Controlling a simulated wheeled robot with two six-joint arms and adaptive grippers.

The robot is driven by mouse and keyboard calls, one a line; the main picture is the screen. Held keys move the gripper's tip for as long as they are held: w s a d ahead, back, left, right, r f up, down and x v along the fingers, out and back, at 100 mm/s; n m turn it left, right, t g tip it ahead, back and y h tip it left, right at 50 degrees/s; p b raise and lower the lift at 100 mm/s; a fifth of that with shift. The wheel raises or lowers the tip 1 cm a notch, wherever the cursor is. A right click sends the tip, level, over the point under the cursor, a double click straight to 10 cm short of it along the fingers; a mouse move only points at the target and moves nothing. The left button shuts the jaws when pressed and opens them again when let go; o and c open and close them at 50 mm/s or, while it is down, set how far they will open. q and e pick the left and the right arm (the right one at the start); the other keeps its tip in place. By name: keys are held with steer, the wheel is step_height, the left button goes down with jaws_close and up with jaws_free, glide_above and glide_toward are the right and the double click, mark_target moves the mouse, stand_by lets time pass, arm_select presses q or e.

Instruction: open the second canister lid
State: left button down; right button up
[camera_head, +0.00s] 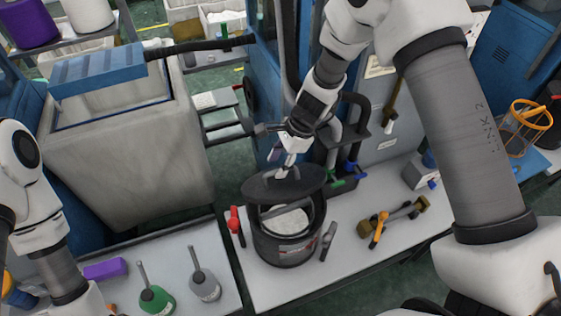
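A round black canister (284,253) stands on the pale table, its top open with white material (286,221) inside. Its dark round lid (262,188) is raised above the rear of the opening and covers part of it. My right gripper (285,172) reaches down from above, with its fingertips at the lid's middle; it seems to hold the lid there, though the grip is small in the picture. My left arm shows at the left edge, but its gripper is out of view. I see only this one canister clearly.
A red-handled tool (235,226) and a grey one (328,241) flank the canister. A yellow-and-black tool (396,221) lies to the right. A large grey bin (150,150) is behind.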

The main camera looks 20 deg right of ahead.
steer(key=shift+w, duration=0.15)
steer(key=shift+s+d+r, duration=0.1)
steer(key=shift+s+r, duration=0.15)
steer(key=shift+s, duration=0.05)
steer(key=v, duration=1.1)
steer(key=shift+r, duration=0.35)
steer(key=shift+d, duration=0.1)
